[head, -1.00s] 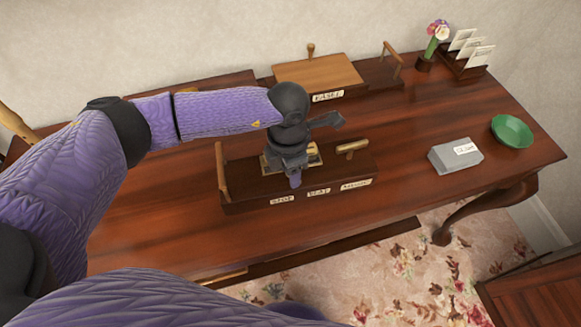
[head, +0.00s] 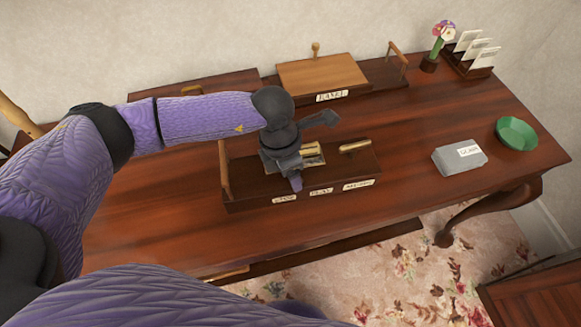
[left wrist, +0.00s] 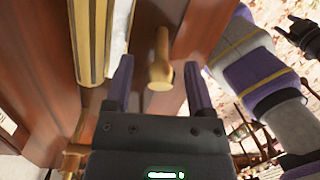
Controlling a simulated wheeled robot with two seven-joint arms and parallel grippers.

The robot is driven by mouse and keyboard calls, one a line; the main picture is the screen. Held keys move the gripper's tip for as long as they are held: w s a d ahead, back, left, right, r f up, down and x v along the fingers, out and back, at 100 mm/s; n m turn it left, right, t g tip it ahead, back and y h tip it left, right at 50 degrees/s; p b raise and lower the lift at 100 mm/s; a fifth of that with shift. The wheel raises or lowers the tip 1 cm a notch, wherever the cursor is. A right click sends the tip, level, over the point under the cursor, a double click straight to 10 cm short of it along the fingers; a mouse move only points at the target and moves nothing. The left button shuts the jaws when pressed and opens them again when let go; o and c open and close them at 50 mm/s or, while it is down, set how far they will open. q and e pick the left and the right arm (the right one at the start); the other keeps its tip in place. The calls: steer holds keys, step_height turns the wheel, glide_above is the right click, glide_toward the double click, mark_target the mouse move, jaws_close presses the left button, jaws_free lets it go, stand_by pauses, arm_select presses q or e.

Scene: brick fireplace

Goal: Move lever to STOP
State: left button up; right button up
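A dark wooden control box (head: 240,195) stands on the desk, with paper labels along its front edge. The left label (head: 284,198) appears to read STOP; the others are blurred. My left gripper (head: 296,180) points down over the left-middle part of the box and hides part of it. In the left wrist view a brass lever with a rounded knob (left wrist: 160,75) sits between the fingers of my left gripper (left wrist: 159,85). The fingers are apart, with visible gaps on both sides. A short brass bar (head: 355,146) shows on the box's right part.
Behind stands a wooden box with a light lid (head: 320,75). To the right are a grey block (head: 460,157), a green bowl (head: 517,133), a flower vase (head: 430,62) and a card rack (head: 470,65). The desk front (head: 170,235) is clear.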

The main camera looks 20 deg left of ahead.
mark_target(283, 182)
arm_select(q)
step_height(283, 182, up, 10)
steer(key=a+p, duration=0.1)
steer(key=p, duration=0.1)
steer(key=shift+s+a, duration=0.15)
steer(key=shift+a, duration=0.1)
